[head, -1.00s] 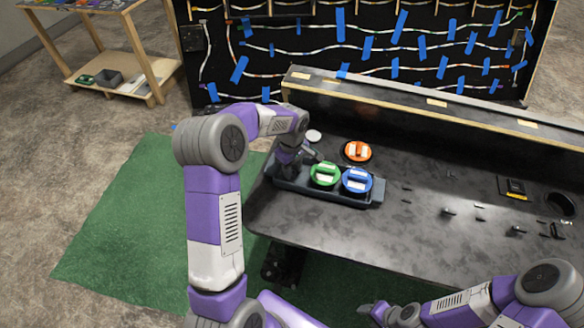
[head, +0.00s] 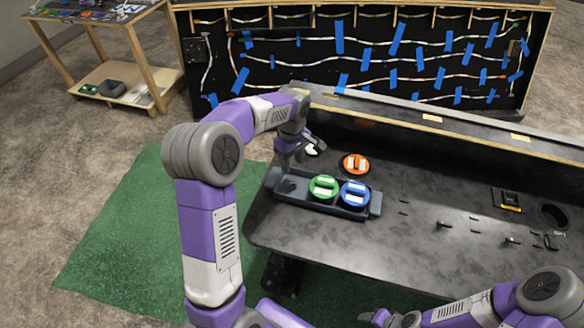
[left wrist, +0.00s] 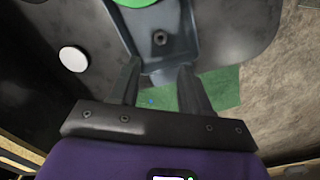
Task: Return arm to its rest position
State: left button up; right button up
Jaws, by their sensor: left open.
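My left arm comes in from the left in the head view. Its gripper (head: 286,164) is above the empty left end of the dark tray (head: 368,212). The tray holds a green round piece (head: 324,186) and a blue round piece (head: 355,193). My right gripper (head: 374,318) is at the bottom edge of the head view, too small to tell its state.
An orange round piece (head: 355,163) lies on the dark table (head: 420,250) behind the tray. A white disc (head: 312,150) lies beside my left gripper and also shows in the left wrist view (left wrist: 73,58). A raised ledge (head: 430,118) and a wired board (head: 380,60) stand behind.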

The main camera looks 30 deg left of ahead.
pick_arm(q)
jog(key=shift+r, duration=0.9)
